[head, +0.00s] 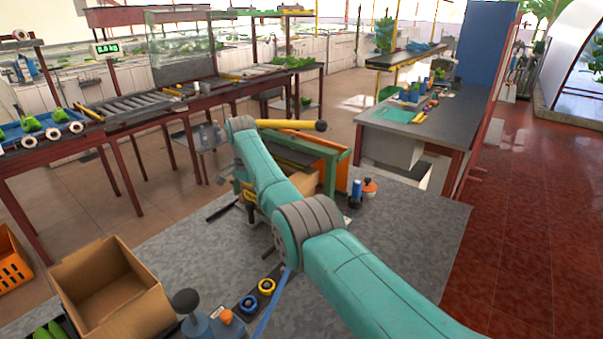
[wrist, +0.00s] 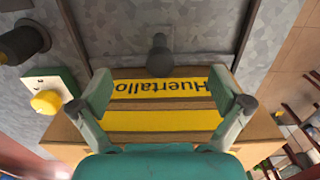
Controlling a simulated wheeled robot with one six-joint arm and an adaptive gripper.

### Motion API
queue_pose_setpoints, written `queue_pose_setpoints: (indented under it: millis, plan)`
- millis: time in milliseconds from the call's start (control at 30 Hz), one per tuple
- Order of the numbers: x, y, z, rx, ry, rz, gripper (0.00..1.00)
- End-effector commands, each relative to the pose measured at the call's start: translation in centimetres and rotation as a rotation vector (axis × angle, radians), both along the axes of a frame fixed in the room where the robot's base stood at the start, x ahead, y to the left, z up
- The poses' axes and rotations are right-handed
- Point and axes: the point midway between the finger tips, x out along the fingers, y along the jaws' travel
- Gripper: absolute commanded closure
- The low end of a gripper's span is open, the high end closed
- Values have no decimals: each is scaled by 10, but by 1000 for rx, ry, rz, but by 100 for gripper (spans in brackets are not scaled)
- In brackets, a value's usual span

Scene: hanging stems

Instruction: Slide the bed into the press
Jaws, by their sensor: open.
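The press looks to be the green and orange frame (head: 330,170) on the grey worktop in the head view, partly hidden behind my arm. A yellow lever with a black ball end (head: 290,125) lies across its top. In the wrist view, a dark upright knob (wrist: 159,58) stands beyond my gripper (wrist: 165,97), near a dark-edged grey surface; I cannot tell for sure whether this is the bed. My gripper is open, its fingers spread on either side of a cardboard box's yellow "Huertallo" label (wrist: 165,121). Nothing is held. In the head view my gripper is mostly hidden.
A panel with a yellow knob (wrist: 46,101) sits left in the wrist view. An open cardboard box (head: 112,290) stands at the front left. A blue bottle (head: 356,193) and an orange-topped item (head: 369,186) stand right of the press. Bare worktop (head: 420,225) lies at the right.

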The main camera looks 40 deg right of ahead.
Motion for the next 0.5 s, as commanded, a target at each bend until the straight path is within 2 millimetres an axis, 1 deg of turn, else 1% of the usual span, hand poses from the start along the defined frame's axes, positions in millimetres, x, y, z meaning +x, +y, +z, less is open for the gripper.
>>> queue_pose_setpoints:
  millis: [100,500]
  plan:
    - [0,0,11,-1,-1,0,0]
    - [0,0,45,-1,-1,0,0]
